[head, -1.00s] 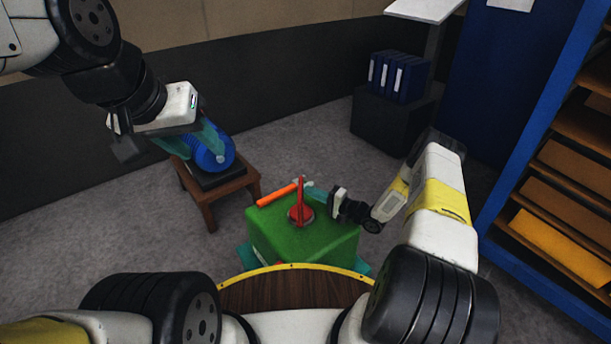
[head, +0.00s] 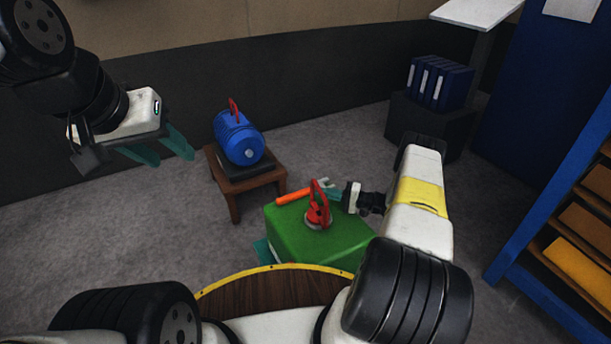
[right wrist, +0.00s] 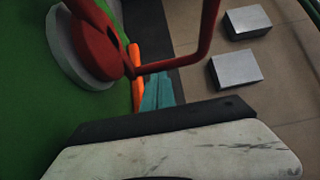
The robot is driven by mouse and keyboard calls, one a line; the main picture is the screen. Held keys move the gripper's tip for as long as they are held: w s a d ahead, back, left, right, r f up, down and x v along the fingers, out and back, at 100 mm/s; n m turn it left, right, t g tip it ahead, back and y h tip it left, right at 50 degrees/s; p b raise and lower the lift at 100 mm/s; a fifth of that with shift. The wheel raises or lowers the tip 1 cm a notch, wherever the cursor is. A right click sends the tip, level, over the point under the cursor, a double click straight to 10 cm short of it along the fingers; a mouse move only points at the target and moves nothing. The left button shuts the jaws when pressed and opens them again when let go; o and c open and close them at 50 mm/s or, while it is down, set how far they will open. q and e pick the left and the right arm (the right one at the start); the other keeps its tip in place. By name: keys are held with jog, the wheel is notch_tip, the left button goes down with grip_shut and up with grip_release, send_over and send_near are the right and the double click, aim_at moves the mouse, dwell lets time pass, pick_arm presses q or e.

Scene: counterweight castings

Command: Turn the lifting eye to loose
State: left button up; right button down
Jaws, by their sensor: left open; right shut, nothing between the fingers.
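The lifting eye (head: 316,216) is a red loop on a round base, upright on top of the green casting (head: 290,231). In the right wrist view the red eye (right wrist: 95,40) is close and large, its loop cut off by the top edge. My right gripper (head: 333,191) is shut and empty just behind the eye, apart from it as far as I can tell. Its teal fingers (right wrist: 157,92) show below the loop in the right wrist view. My left gripper (head: 170,151) is open and empty in the air at left.
An orange bar (head: 293,196) lies along the casting's back edge. A blue motor (head: 238,138) with its own red eye (head: 233,107) sits on a wooden stool (head: 234,198). Blue binders (head: 440,84) stand behind, and a blue shelf (head: 560,190) is at right.

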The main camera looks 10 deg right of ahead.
jog(key=shift+w+a, duration=0.2)
jog(key=shift+a, duration=0.3)
dwell(0.5)
